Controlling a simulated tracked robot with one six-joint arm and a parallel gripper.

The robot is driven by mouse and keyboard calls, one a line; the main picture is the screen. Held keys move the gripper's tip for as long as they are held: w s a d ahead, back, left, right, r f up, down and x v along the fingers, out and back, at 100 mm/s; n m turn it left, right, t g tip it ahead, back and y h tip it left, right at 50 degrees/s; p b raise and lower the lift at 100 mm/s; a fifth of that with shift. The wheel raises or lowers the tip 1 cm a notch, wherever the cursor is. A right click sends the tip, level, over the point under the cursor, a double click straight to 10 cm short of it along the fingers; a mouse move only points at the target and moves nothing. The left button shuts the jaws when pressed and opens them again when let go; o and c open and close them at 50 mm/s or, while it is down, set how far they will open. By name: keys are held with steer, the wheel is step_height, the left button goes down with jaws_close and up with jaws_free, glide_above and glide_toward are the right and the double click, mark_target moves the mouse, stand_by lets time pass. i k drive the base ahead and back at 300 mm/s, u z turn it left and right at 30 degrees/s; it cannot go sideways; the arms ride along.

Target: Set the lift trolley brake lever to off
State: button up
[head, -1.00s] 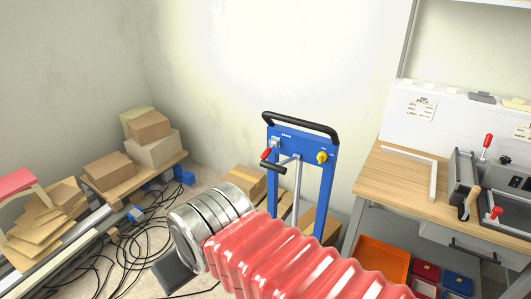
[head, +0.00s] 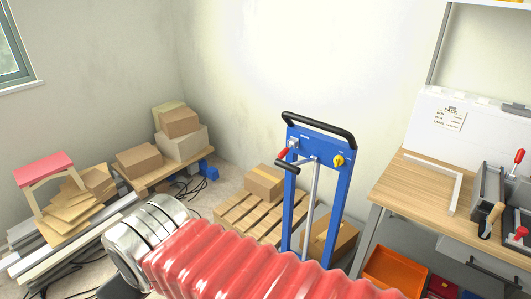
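The blue lift trolley (head: 342,196) stands upright right of centre, with a black push handle (head: 318,129) on top. On its upper crossbar, a small lever with a red grip (head: 282,153) sits at the left over a pale plate. A yellow knob (head: 338,160) sits at the right. A black grip (head: 288,167) sticks out just below the red one. I cannot tell which lever is the brake, nor read its labels. My gripper is not in view. My red ribbed arm sleeve and silver rings cross the bottom, hiding the trolley's lower part.
A wooden pallet (head: 243,214) with a carton (head: 264,182) lies behind the trolley. A wooden workbench (head: 415,195) with tools stands at the right, an orange bin (head: 394,268) below it. Stacked boxes (head: 180,146), cardboard sheets (head: 70,212) and cables (head: 190,188) occupy the left.

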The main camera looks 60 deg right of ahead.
mark_target(283, 154)
steer(key=u, duration=1.4)
steer(key=k, duration=1.05)
steer(key=z, duration=0.8)
steer(key=i, duration=1)
